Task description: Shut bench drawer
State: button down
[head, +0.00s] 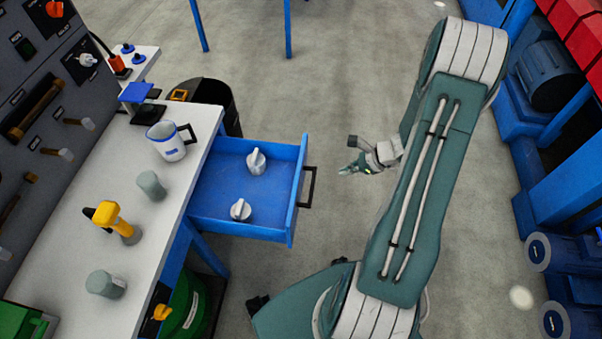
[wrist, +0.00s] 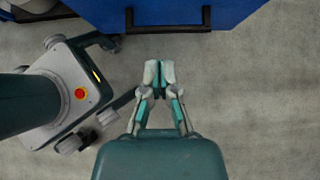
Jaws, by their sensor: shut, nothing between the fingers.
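The blue bench drawer (head: 222,196) is pulled out from the white-topped bench (head: 185,215) in the head view. Two grey knob-like parts (head: 256,162) lie inside it. Its dark handle (head: 308,187) is on the right-hand front face. In the wrist view the blue drawer (wrist: 240,12) and its handle (wrist: 168,28) show at the top. My gripper (head: 352,156) is to the right of the handle, apart from it, with clear space between. In the wrist view my gripper (wrist: 159,70) has its fingertips together, with nothing held, below the handle.
On the bench stand a white jug (head: 168,143), a yellow tool (head: 112,219) and grey cylinders (head: 151,186). A black bin (head: 205,98) stands behind the drawer. Blue machinery (head: 560,150) lines the right side. The grey floor (head: 330,90) right of the drawer is open.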

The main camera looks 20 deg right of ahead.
jog(key=w+a+r+x, duration=0.1)
jog(key=r+x, duration=0.1)
jog(key=x, duration=1.1)
jog(key=shift+a, duration=0.3)
jog(key=shift+f, duration=0.1)
jog(key=w+a, duration=0.8)
jog(key=a, duration=0.4)
jog(key=w+a, duration=0.9)
jog(key=a, duration=0.4)
jog(key=shift+a, duration=0.2)
jog(key=shift+w, duration=0.2)
